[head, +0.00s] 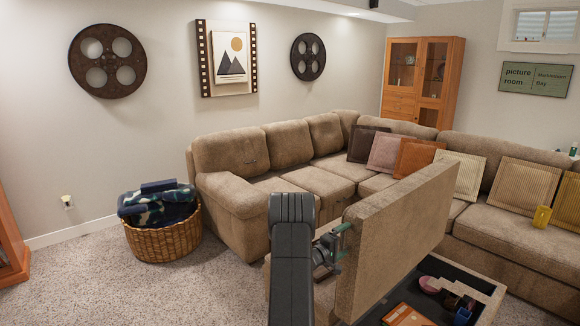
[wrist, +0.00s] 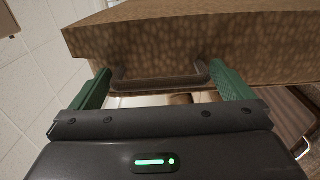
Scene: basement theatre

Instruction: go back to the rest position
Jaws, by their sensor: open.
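My gripper (head: 337,241) is in the middle of the head view, at the left edge of a raised brown upholstered lid (head: 395,240). In the wrist view my gripper (wrist: 164,86) has its two green fingers spread apart. A dark bar handle (wrist: 160,84) on the lid's edge (wrist: 190,42) shows between the fingers. I cannot tell whether either finger touches it. The lid stands tilted up over an open storage ottoman (head: 487,284). My dark arm hides part of the ottoman's left side.
The ottoman's dark inside holds a pink round item (head: 429,284) and several small things. A corner sofa (head: 230,190) with several cushions wraps behind it; a yellow object (head: 542,216) rests on its seat. A wicker basket (head: 163,238) stands left. Carpet (head: 100,290) is free at front left.

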